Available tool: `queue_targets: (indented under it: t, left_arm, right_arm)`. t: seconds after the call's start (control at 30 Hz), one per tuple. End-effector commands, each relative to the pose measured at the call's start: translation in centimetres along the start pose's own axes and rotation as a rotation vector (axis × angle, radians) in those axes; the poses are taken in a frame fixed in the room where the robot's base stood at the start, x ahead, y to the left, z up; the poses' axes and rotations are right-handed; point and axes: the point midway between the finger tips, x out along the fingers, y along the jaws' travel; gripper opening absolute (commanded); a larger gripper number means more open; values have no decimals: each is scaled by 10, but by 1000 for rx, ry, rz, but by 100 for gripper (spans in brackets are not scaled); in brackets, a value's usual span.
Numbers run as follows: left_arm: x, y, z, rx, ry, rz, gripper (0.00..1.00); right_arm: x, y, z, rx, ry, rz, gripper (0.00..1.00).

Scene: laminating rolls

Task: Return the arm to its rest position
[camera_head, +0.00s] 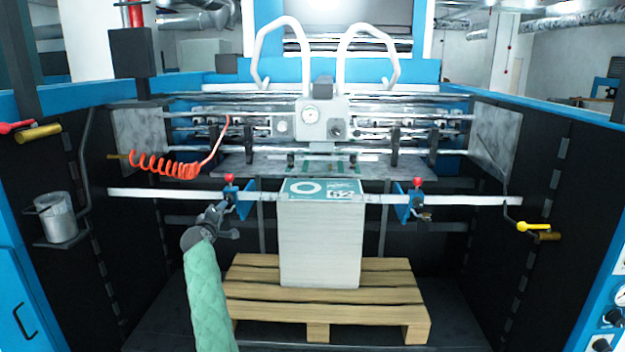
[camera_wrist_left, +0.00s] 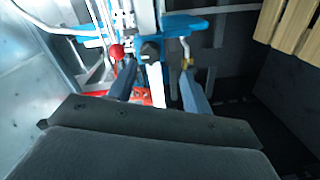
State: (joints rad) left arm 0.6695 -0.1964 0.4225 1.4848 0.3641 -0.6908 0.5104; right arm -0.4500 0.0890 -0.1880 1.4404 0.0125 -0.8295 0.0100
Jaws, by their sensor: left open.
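My left arm, in a green quilted sleeve, rises from the bottom of the head view. Its dark left gripper (camera_head: 226,222) is just below and left of the left blue clamp (camera_head: 243,203) with a red knob on the white crossbar. In the wrist view the left gripper (camera_wrist_left: 157,82) has its two fingers apart, with nothing held between them. A red knob (camera_wrist_left: 117,52) and blue clamp parts (camera_wrist_left: 186,25) lie beyond the fingertips. I cannot tell whether a finger touches the clamp. My right gripper is not in view.
A tall stack of sheets (camera_head: 320,240) stands on a wooden pallet (camera_head: 250,290), right of my arm. The crossbar (camera_head: 150,194) spans the machine bay. A second clamp (camera_head: 404,207) is to the right. A coiled red hose (camera_head: 170,166) hangs upper left.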

Motion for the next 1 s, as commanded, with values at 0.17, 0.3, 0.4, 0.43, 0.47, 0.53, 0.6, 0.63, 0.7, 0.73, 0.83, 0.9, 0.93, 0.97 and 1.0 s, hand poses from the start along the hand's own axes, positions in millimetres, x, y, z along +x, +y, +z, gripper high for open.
queue_targets:
  t: [0.17,0.3,0.4,0.43,0.47,0.53,0.6,0.63,0.7,0.73,0.83,0.9,0.93,0.97,1.0]
  left_arm:
    - [6,4,23,252,-43,-41,50]
    - [9,-6,53,497,-100,-86,50]
    - [4,-32,75,613,-143,-124,50]
    - [3,-40,82,643,-156,-135,50]
    - [1,-49,88,668,-168,-145,50]
    - [-5,-72,104,727,-201,-170,50]
    - [-12,-98,121,783,-236,-196,50]
    - [-16,-110,128,806,-252,-208,50]
    - [-28,-142,147,862,-293,-237,50]
    - [-33,-156,155,883,-312,-250,50]
    - [-56,-206,184,953,-379,-293,50]
    - [-74,-241,203,991,-425,-320,50]
    - [-82,-255,212,1007,-445,-331,50]
    - [-90,-270,219,1020,-464,-343,50]
    - [-102,-289,229,1037,-489,-357,50]
  right_arm:
    - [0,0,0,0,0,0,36]
    - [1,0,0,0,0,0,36]
    - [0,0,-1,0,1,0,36]
    - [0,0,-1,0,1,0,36]
    - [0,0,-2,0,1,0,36]
    - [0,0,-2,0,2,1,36]
    - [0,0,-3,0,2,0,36]
    - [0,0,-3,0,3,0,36]
    - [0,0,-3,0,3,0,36]
    - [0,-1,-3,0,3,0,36]
    - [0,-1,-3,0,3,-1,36]
    - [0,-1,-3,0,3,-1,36]
    - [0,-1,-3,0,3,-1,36]
    - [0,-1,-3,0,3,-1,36]
    - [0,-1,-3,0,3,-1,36]
